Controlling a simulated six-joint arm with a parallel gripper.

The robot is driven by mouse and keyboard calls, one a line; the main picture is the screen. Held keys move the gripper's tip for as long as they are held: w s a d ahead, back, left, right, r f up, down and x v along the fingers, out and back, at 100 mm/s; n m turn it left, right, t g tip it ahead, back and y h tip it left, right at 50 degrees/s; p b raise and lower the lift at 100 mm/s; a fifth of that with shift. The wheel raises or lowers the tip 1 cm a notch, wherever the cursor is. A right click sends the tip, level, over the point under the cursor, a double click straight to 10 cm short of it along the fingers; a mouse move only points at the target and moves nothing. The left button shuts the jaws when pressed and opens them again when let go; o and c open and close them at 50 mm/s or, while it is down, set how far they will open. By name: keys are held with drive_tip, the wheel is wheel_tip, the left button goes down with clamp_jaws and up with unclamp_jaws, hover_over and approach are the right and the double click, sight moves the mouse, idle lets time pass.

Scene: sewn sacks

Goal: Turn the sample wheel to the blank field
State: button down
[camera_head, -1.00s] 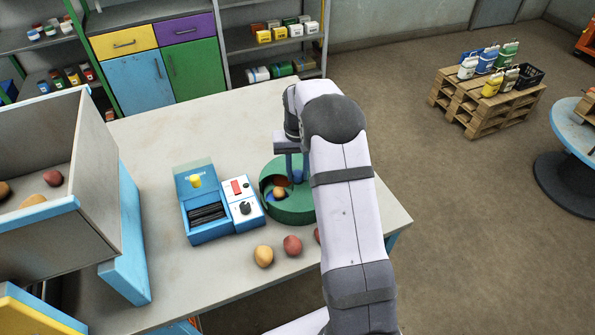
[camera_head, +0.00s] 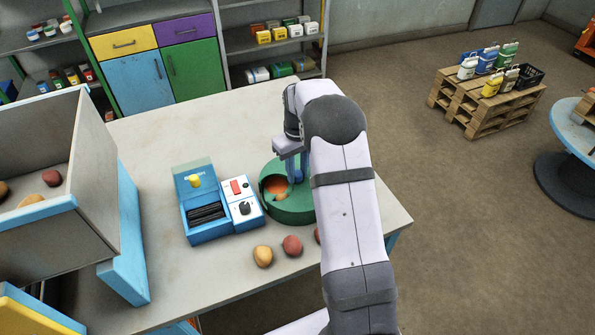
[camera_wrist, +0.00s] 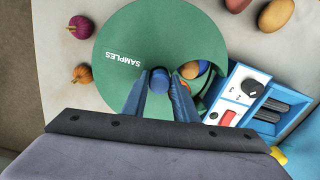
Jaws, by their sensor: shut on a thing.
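The sample wheel is a green round drum (camera_head: 290,210) on the table, with a cut-out in its top. In the head view an orange field (camera_head: 273,184) shows through the cut-out. The wrist view shows the green lid (camera_wrist: 125,45) with the word SAMPLES, and in its cut-out an orange-brown item (camera_wrist: 190,69) beside blue. A blue knob (camera_wrist: 159,74) stands at the lid's centre. My gripper (camera_wrist: 159,86) is shut on this knob from above; it also shows in the head view (camera_head: 297,178). My arm hides part of the drum's right side.
A blue box (camera_head: 207,222) with dark slots and a control panel (camera_head: 243,206) with a red switch and black dial stand close left of the drum. Potatoes (camera_head: 263,256) lie in front. A large bin (camera_head: 60,240) stands at the left. The table behind is clear.

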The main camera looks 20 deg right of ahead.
drive_tip(key=shift+w+r+n, duration=0.1)
drive_tip(key=shift+n, duration=2.8)
drive_tip(key=shift+n+b, duration=0.3)
drive_tip(key=shift+n, duration=2.5)
drive_tip(key=shift+w+n, duration=0.1)
drive_tip(key=shift+n, duration=5.6)
drive_tip(key=c, duration=1.4)
unclamp_jaws()
drive_tip(key=shift+r+b, duration=1.4)
drive_tip(key=shift+r, duration=2.25)
